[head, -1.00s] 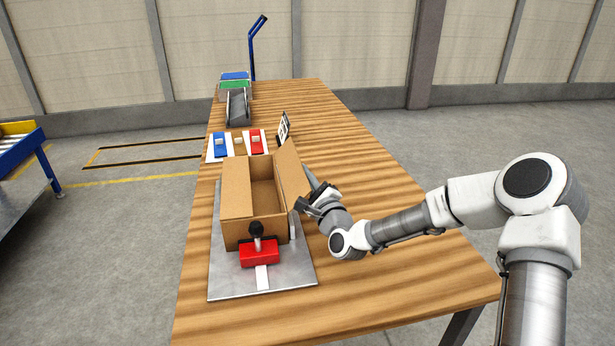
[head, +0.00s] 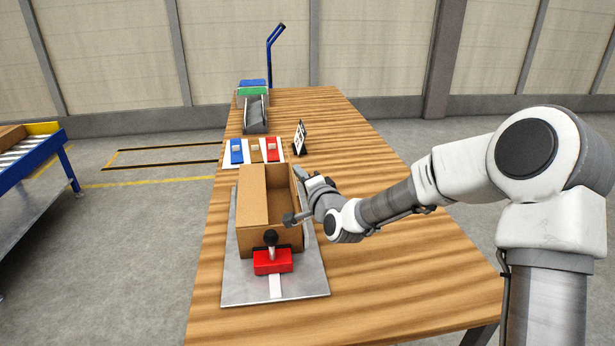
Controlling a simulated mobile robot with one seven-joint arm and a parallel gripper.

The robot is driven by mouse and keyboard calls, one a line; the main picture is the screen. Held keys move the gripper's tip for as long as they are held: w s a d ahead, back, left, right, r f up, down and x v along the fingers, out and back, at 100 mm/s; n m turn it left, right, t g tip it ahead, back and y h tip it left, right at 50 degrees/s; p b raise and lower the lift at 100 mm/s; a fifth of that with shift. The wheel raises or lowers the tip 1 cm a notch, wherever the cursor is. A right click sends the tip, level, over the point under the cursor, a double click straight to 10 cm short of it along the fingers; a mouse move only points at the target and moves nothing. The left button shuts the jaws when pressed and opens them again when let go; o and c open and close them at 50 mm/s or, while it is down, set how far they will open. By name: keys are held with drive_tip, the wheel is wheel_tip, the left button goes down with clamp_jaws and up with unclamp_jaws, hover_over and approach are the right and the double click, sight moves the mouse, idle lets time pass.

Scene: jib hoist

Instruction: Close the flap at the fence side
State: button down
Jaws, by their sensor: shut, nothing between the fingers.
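An open cardboard box (head: 268,239) stands on a grey metal plate (head: 240,289). Its left flap (head: 253,190) lies flat over the left half of the opening. The right half is open and shows the dark inside (head: 283,208). The right flap is mostly hidden by my gripper; only a narrow upright brown strip shows at the box's right edge, so I cannot tell its exact angle.
A red clamp (head: 272,262) with a black knob stands at the box's near end. Behind the box are a board with blue and red blocks (head: 254,151), a small sign (head: 299,138) and a dark chute (head: 255,115). The wooden table (head: 375,270) is clear at right.

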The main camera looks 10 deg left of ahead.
drive_tip(key=a+n, duration=0.1)
drive_tip(key=a+n+b, duration=0.1)
drive_tip(key=a+n+h+b, duration=0.1)
drive_tip(key=shift+s+f+n, duration=0.25)
drive_tip(key=shift+s+n, duration=0.05)
drive_tip(key=shift+s, duration=0.1)
drive_tip(key=shift+a+b, duration=0.1)
drive_tip(key=shift+b, duration=0.25)
drive_tip(key=shift+s, duration=0.2)
idle(0.4)
